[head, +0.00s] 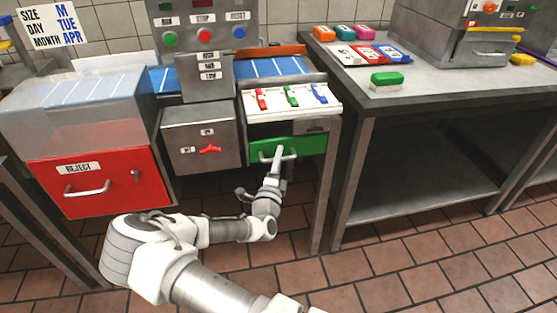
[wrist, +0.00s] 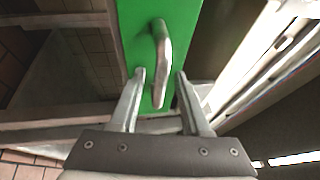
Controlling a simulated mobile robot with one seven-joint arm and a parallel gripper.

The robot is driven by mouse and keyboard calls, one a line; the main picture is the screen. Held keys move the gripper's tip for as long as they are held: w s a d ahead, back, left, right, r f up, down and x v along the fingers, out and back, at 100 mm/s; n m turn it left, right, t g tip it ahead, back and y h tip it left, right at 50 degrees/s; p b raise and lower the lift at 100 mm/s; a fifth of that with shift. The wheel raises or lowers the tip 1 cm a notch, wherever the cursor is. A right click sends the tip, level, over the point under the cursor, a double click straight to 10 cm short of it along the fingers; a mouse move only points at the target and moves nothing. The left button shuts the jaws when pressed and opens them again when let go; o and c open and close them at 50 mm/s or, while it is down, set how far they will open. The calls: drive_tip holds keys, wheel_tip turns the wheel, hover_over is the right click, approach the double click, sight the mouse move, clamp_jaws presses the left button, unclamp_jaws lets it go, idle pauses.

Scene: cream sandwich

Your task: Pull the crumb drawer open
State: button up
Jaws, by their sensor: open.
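The crumb drawer looks to be the drawer with the green front (head: 314,146), under the white lever panel. Its front seems about flush with the frame. Its silver bar handle (head: 293,155) is partly hidden by my gripper (head: 277,156) in the head view. In the wrist view, the green front (wrist: 188,22) fills the upper middle and the handle (wrist: 162,45) stands out from it. My gripper (wrist: 160,74) is open, with one finger on each side of the handle. I cannot tell whether either finger touches it.
A red REJECT drawer (head: 125,190) is at the left, beside a grey box with a red switch (head: 209,150). The white panel (head: 285,100) with coloured levers is above the green front. A steel table (head: 400,105) stands at the right. Tiled floor (head: 400,280) in front is clear.

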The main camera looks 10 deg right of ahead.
clamp_jaws()
idle(1.4)
